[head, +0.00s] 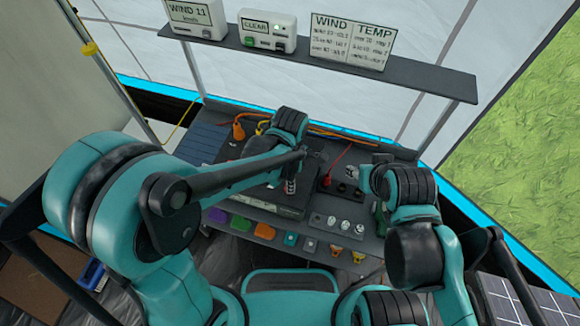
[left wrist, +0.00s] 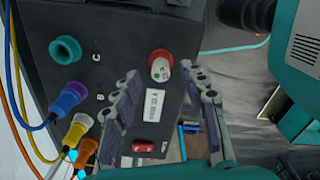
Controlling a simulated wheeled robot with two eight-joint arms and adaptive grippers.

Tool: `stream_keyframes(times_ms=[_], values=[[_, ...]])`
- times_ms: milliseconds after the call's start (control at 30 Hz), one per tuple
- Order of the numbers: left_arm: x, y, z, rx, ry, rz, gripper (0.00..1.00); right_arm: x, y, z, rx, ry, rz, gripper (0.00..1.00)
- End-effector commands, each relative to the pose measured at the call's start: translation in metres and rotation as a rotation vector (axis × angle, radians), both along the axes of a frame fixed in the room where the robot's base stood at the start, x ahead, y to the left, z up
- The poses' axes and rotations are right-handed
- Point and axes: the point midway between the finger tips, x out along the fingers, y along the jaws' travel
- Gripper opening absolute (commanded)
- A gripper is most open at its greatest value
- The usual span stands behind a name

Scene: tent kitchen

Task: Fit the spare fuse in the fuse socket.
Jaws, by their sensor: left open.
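My left gripper (left wrist: 162,78) is open in the left wrist view, with its two fingers apart over a dark box (left wrist: 110,25). Between and just beyond the fingertips is a red-ringed round fitting (left wrist: 160,66) with a pale cap; I cannot tell whether this is the fuse socket or whether a fuse sits in it. I cannot identify the spare fuse for certain.
A grey strip with several silver round pieces (head: 331,222) lies at the bench's front. Coloured blocks (head: 241,223) line the front edge. A shelf (head: 420,79) with displays spans the back.

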Motion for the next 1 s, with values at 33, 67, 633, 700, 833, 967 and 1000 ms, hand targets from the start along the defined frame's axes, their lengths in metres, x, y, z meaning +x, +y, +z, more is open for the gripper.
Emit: stream_keyframes(times_ms=[33,67,633,700,833,967,1000], values=[[-0.001,0.0,0.01,0.0,0.0,0.0,0.43,0.0,0.0,0.0,0.0,0.0,0.0,0.43],[-0.001,0.001,0.016,0.0,0.0,0.0,0.43,0.0,0.0,0.0,0.0,0.0,0.0,0.43],[-0.001,0.0,0.1,0.0,0.0,0.0,0.43,0.0,0.0,0.0,0.0,0.0,0.0,0.43],[-0.001,0.0,0.101,0.0,0.0,0.0,0.43,0.0,0.0,0.0,0.0,0.0,0.0,0.43],[-0.002,0.008,0.102,-0.007,-0.017,-0.047,0.43,0.0,0.0,-0.002,0.0,0.0,0.0,0.43],[-0.006,0.035,0.105,-0.022,-0.09,-0.236,0.43,0.0,0.0,-0.009,0.0,0.0,0.0,0.43],[-0.007,0.046,0.106,-0.021,-0.125,-0.321,0.43,0.0,0.0,-0.012,0.0,0.0,0.0,0.43]])
